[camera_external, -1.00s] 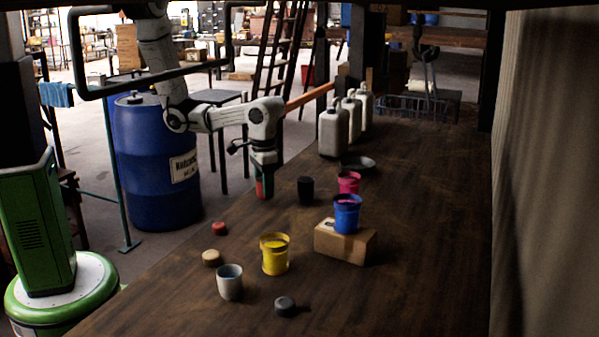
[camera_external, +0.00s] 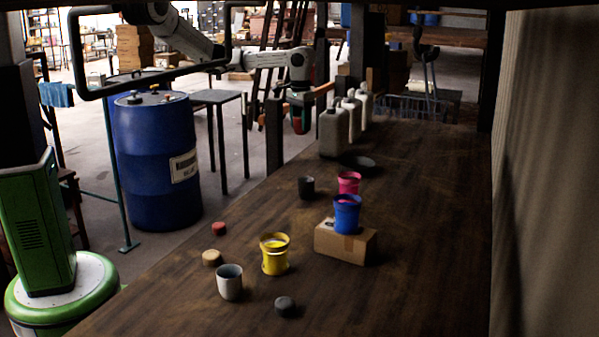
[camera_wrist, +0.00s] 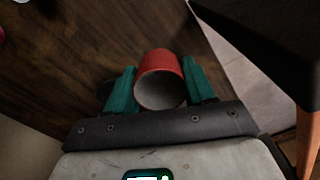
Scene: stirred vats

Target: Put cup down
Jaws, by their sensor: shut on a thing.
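My gripper (camera_external: 299,100) is raised near the far left edge of the table. It is shut on a red cup (camera_external: 298,124). In the wrist view the red cup (camera_wrist: 161,58) sits between the two teal fingers of my gripper (camera_wrist: 160,86), with its grey hollow inside facing the camera. The cup appears held above the wooden table (camera_wrist: 75,45), near its edge. In the external view the cup is small and partly hidden by the fingers.
Pale jugs (camera_external: 333,133) stand right of my gripper, near a dark dish (camera_external: 358,162). Closer are a dark cup (camera_external: 306,188), pink cup (camera_external: 349,182), blue cup (camera_external: 347,214) on a box (camera_external: 345,243), yellow cup (camera_external: 275,255) and white cup (camera_external: 229,283). The table's right side is clear.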

